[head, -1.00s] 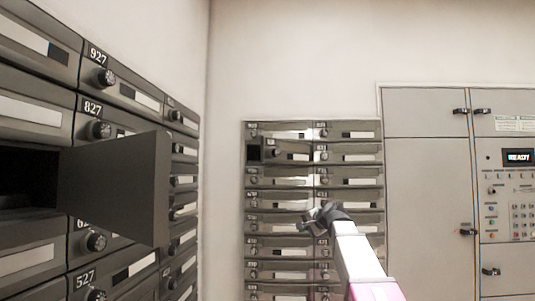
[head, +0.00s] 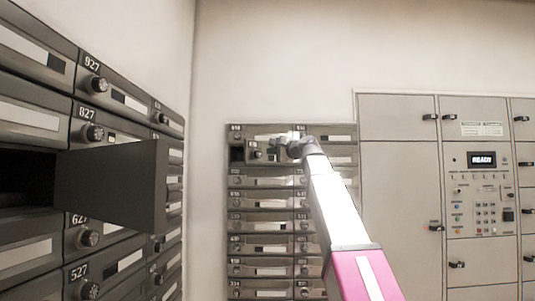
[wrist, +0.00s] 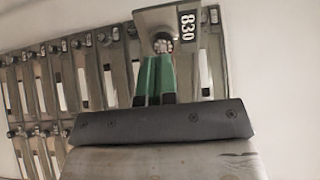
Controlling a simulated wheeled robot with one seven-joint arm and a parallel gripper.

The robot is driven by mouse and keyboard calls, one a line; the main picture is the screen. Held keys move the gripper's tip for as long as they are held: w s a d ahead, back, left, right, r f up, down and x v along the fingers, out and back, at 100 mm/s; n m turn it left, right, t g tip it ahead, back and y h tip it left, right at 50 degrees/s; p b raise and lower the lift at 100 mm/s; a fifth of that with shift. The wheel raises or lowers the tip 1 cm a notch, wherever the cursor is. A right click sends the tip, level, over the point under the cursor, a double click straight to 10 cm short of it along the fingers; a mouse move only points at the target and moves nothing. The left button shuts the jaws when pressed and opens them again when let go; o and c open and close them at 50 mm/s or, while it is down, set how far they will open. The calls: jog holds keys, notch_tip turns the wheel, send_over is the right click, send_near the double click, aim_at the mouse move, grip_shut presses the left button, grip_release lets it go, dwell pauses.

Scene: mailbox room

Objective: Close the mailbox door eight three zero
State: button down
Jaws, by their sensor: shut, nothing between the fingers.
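The mailbox door 830 (head: 257,155) stands open in the far bank, with the dark opening (head: 237,155) showing at its left. In the wrist view the door (wrist: 150,17) carries the label 830 and a round knob. My gripper (head: 277,149) is at the right part of this door. In the wrist view my gripper's green fingers (wrist: 155,58) are together and empty, with their tips at the knob. I cannot tell whether they touch it. My arm and hand hide part of the door's right side in the head view.
Another mailbox door (head: 110,188) stands wide open in the near left bank, jutting toward the middle. A grey cabinet (head: 400,180) with a keypad panel (head: 485,190) is at the right. The space between the near bank and my arm is clear.

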aim_at(247, 153)
jog(key=x, duration=1)
jog(key=shift+w+a, duration=0.2)
jog(key=shift+x, duration=0.75)
jog(key=shift+a, duration=0.1)
